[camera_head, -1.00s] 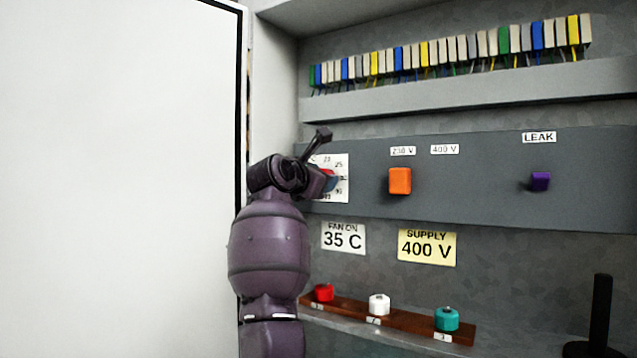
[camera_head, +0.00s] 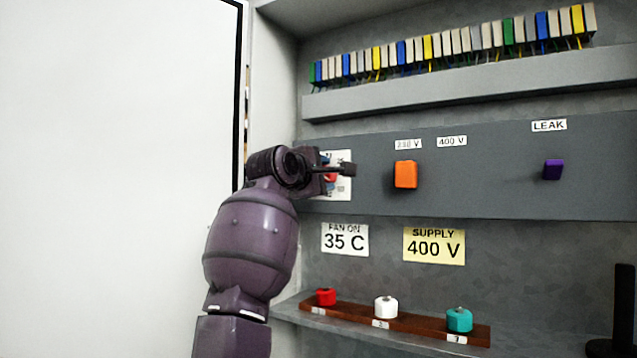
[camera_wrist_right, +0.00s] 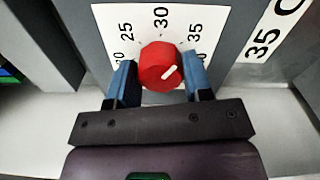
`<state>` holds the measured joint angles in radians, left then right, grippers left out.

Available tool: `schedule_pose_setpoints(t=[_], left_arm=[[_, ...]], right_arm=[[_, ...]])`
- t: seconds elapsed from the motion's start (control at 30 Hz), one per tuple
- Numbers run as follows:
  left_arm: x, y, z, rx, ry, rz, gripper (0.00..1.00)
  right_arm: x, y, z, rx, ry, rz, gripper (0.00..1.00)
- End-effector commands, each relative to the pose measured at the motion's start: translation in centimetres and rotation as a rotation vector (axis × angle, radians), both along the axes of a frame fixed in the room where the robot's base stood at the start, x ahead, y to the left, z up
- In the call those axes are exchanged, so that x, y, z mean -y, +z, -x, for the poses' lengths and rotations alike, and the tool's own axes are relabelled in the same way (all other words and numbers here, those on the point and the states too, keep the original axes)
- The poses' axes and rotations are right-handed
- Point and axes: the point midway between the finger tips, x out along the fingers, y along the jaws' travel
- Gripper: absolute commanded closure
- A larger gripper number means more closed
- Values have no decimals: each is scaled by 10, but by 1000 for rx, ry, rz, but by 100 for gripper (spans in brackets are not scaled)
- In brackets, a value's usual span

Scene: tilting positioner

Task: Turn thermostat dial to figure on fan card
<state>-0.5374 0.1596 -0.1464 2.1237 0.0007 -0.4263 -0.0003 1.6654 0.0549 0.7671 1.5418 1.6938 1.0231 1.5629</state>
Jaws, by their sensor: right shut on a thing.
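The thermostat dial is a red round knob (camera_wrist_right: 160,66) with a white mark, on a white scale plate (camera_wrist_right: 178,18) with figures 25, 30 and 35. The mark slants up and right, towards the 35 side; I cannot tell if it lines up exactly. My right gripper (camera_wrist_right: 161,82) is shut on the dial, one blue finger on each side. In the head view the right gripper (camera_head: 328,177) hides much of the plate. The fan card (camera_head: 344,239) below reads "FAN ON 35 C". My left gripper is not in view.
Right of the dial are an orange knob (camera_head: 405,174) and a purple knob (camera_head: 552,169). A yellow supply card (camera_head: 434,246) reads 400 V. Below, a wooden strip (camera_head: 415,323) holds red, white and teal knobs. A white door panel (camera_head: 110,180) stands at the left.

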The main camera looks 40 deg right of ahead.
Motion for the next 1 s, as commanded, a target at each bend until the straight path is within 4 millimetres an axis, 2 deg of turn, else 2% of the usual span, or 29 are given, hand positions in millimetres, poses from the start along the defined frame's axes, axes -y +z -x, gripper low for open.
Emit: schedule_pose_setpoints(t=[0.03, 0.4, 0.93, 0.97, 1.0], left_arm=[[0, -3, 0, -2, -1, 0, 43], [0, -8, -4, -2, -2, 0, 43], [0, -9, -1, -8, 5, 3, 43], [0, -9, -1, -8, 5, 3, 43], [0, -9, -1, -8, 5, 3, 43]], right_arm=[[0, -5, -2, 25, 0, -14, 77], [0, -3, -1, 163, 1, -70, 77], [0, -1, 0, 184, 0, -77, 77], [0, -1, 0, 183, 0, -77, 51], [0, -1, 0, 183, 0, -77, 45]])
